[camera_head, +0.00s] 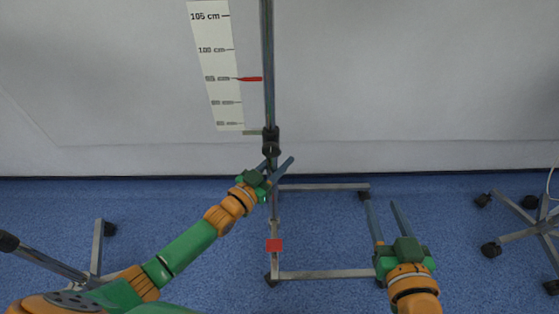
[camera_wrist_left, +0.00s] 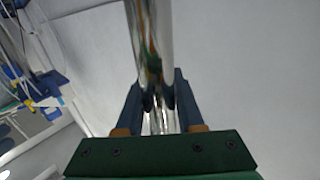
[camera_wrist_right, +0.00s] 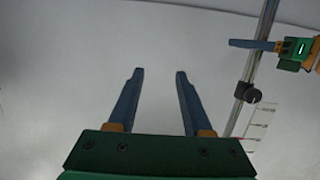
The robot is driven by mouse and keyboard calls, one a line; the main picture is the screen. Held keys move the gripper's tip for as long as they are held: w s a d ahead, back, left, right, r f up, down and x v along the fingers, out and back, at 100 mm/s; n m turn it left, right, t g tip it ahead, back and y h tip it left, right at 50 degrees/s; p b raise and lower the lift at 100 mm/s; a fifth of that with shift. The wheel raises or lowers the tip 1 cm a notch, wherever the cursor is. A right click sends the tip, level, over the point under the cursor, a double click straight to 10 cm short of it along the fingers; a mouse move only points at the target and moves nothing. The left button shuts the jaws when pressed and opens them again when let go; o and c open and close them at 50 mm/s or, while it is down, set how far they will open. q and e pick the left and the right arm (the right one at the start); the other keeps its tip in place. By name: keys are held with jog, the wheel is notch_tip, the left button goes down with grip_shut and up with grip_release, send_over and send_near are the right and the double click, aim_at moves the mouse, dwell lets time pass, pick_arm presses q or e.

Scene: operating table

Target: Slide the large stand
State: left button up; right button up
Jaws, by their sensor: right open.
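The large stand is a tall chrome pole (camera_head: 268,60) with a dark clamp (camera_head: 271,140) and a metal floor frame (camera_head: 325,275). My left gripper (camera_head: 278,162) is at the pole just below the clamp. In the left wrist view, the pole (camera_wrist_left: 150,40) runs between the fingers, which look open around it; contact is unclear. My right gripper (camera_head: 383,205) is open and empty, to the right of the pole. The right wrist view shows its empty fingers (camera_wrist_right: 160,75) and the pole (camera_wrist_right: 262,40) at the right.
A white height scale (camera_head: 215,65) with a red pointer (camera_head: 250,79) stands left of the pole. Wheeled bases stand at the left (camera_head: 97,245) and right (camera_head: 525,232). A pale wall lies behind. Blue floor (camera_head: 430,205) is clear between the frame and the right base.

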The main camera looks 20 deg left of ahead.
aim_at(268, 172)
pick_arm(q)
jog(key=o, duration=0.4)
jog(key=shift+w+a, duration=0.1)
jog(key=shift+w, duration=0.1)
pick_arm(e)
jog(key=shift+w, duration=0.15)
pick_arm(q)
jog(key=p+v, duration=0.1)
jog(key=v, duration=0.2)
jog(key=shift+r, duration=0.1)
jog(key=p+v, duration=0.2)
jog(key=v, duration=0.2)
jog(key=shift+s, duration=0.1)
pick_arm(e)
jog(key=s+d+f+g+h, duration=0.1)
jog(key=s+d+f+g, duration=0.1)
jog(key=s+f+g, duration=0.4)
jog(key=s+d+f+g+h, duration=0.1)
jog(key=s+d+f+g, duration=0.1)
jog(key=s+f+g, duration=0.3)
jog(key=s+f, duration=0.2)
jog(key=s, duration=0.2)
jog(key=shift+d+f+m+g+h, duration=0.3)
jog(key=shift+m+g+h, duration=0.1)
